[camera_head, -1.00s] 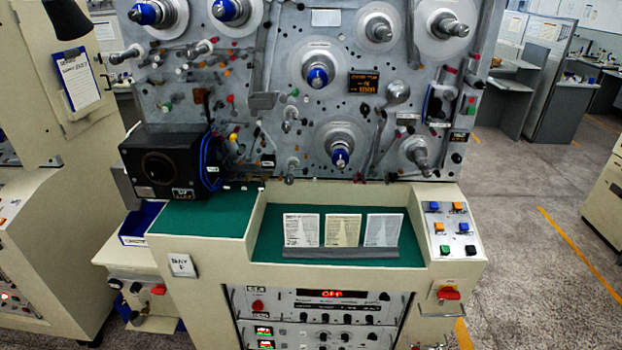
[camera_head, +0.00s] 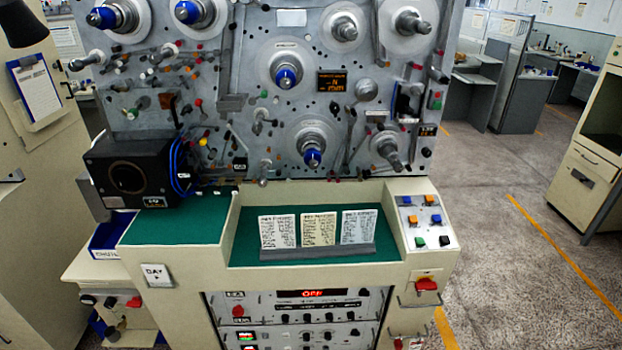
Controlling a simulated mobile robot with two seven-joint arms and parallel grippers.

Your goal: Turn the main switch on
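A red rotary switch (camera_head: 427,284) sits on the front right of the cream winding machine, below the button panel. A second red knob (camera_head: 238,311) is on the lower front rack panel, at its left. The labels are too small to tell which one is the main switch. A red-lit display (camera_head: 312,293) on the rack appears to read OFF. Neither of my grippers shows in the head view.
The button panel (camera_head: 424,222) has blue, orange, green and black buttons. Three cards (camera_head: 318,229) stand on the green worktop. A black box (camera_head: 133,169) stands at the left. Open floor (camera_head: 500,270) with an orange line lies to the right; a cream cabinet (camera_head: 585,195) stands beyond.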

